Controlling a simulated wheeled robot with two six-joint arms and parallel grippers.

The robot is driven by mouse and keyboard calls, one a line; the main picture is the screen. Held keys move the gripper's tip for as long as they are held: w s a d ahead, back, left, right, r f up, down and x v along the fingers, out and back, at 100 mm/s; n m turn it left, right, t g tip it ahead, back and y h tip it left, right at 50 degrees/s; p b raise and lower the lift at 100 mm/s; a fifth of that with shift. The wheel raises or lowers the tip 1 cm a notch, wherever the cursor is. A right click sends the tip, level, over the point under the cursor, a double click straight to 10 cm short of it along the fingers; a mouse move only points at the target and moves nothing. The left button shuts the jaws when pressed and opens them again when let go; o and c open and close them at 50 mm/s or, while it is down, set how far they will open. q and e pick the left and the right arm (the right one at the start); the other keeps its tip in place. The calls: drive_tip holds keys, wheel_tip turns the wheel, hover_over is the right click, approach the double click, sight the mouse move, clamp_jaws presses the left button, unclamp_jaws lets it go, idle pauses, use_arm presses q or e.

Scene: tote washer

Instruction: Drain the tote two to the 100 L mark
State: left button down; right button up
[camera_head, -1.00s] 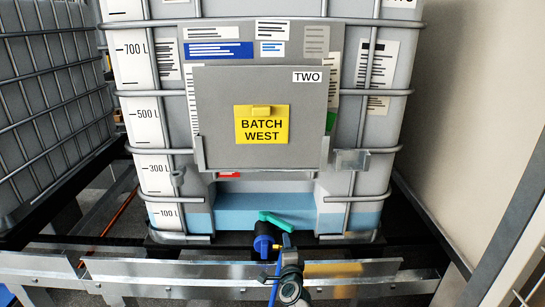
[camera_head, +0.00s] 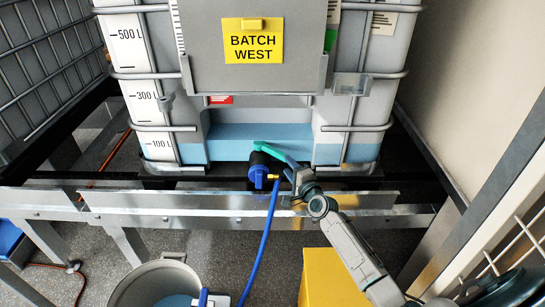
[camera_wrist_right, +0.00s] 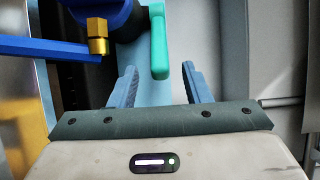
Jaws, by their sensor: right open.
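Tote two (camera_head: 360,150) is a white caged tank with a volume scale at its left. Blue liquid shows low in it, its surface close to the 100 L mark (camera_head: 162,145); the exact level is hard to read. A dark blue outlet valve (camera_head: 259,172) has a green lever (camera_head: 270,147) pointing right and toward me. My right gripper (camera_head: 290,171) is open at the lever's free end. In the right wrist view, the lever (camera_wrist_right: 158,45) reaches down between the open fingertips (camera_wrist_right: 160,69), with gaps on both sides. My left gripper is out of view.
A blue hose (camera_head: 266,235) runs from the brass fitting down toward a grey round bin (camera_head: 125,290) holding bluish liquid. A metal rail (camera_head: 180,200) crosses before the tote. A yellow box (camera_head: 320,275) stands below my right arm. A wall is at the right.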

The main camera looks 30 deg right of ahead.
sight(278, 154)
drive_tip(key=w+b, duration=0.2)
drive_tip(key=w, duration=0.5)
drive_tip(key=shift+f, duration=0.15)
drive_tip(key=shift+w+b, duration=0.35)
drive_tip(key=shift+w, duration=0.25)
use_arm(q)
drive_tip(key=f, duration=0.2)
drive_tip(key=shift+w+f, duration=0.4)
use_arm(e)
drive_tip(key=shift+c, duration=0.4)
